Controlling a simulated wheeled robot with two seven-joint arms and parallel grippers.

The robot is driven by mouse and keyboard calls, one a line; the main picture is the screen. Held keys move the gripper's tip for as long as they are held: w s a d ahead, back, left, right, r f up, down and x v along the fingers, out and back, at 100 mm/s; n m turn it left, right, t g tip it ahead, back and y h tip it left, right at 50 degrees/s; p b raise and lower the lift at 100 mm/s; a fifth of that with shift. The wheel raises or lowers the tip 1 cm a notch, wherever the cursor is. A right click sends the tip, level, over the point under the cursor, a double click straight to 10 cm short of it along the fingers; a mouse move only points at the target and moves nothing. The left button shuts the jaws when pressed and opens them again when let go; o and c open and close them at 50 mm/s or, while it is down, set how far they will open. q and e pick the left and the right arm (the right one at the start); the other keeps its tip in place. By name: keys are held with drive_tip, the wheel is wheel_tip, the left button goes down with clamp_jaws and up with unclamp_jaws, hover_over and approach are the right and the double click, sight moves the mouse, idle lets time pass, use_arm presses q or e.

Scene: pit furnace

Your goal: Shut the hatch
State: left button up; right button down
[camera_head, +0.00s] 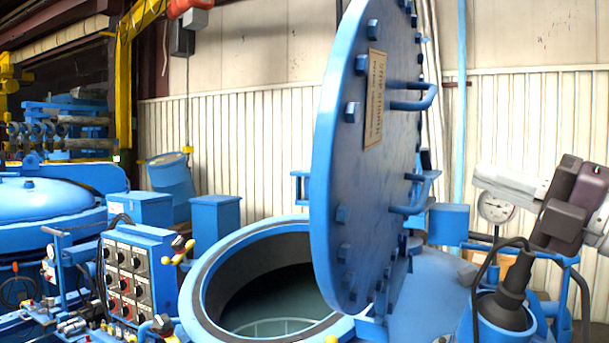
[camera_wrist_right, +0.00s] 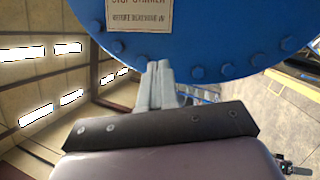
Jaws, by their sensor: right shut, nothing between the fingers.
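The hatch (camera_head: 350,200) is a big round blue lid with bolts around its edge, two handles and a small label plate (camera_head: 375,98). It stands open, nearly upright, at the right side of the round furnace opening (camera_head: 205,265). My right gripper (camera_head: 480,174) is right of the hatch in the head view, its pale fingers pointing left and apart from the handles. In the right wrist view the fingers (camera_wrist_right: 158,66) are together and empty, in front of the hatch (camera_wrist_right: 225,35); whether they touch it I cannot tell. My left gripper is not in view.
A control box (camera_head: 140,275) with knobs stands left of the opening. A dial gauge (camera_head: 496,208) and a blue post with a dark cable stand near my right arm. Blue boxes (camera_head: 215,220) stand behind the opening. A corrugated wall (camera_head: 260,140) closes the back.

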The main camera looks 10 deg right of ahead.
drive_tip(key=s+a+f+n+g+y, duration=0.2)
drive_tip(key=a+f+n+g, duration=0.1)
drive_tip(key=a+n+g, duration=0.15)
drive_tip(key=g+p, duration=0.1)
drive_tip(key=p, duration=0.4)
approach(333, 190)
drive_tip(key=x, duration=0.4)
drive_tip(key=shift+w+a+r, duration=0.15)
drive_tip(key=shift+a+r, duration=0.15)
drive_tip(key=shift+r, duration=0.05)
drive_tip(key=shift+w+a, duration=0.2)
drive_tip(key=shift+a, duration=0.2)
drive_tip(key=shift+w+a, duration=0.2)
drive_tip(key=shift+a, duration=0.1)
drive_tip(key=shift+w+a+f, duration=0.2)
drive_tip(key=shift+w+a, duration=0.05)
drive_tip(key=shift+w, duration=0.05)
use_arm(q)
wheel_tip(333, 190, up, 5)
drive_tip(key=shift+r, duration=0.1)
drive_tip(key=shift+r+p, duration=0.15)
drive_tip(key=shift+p, duration=0.15)
use_arm(e)
drive_tip(key=shift+r, duration=0.1)
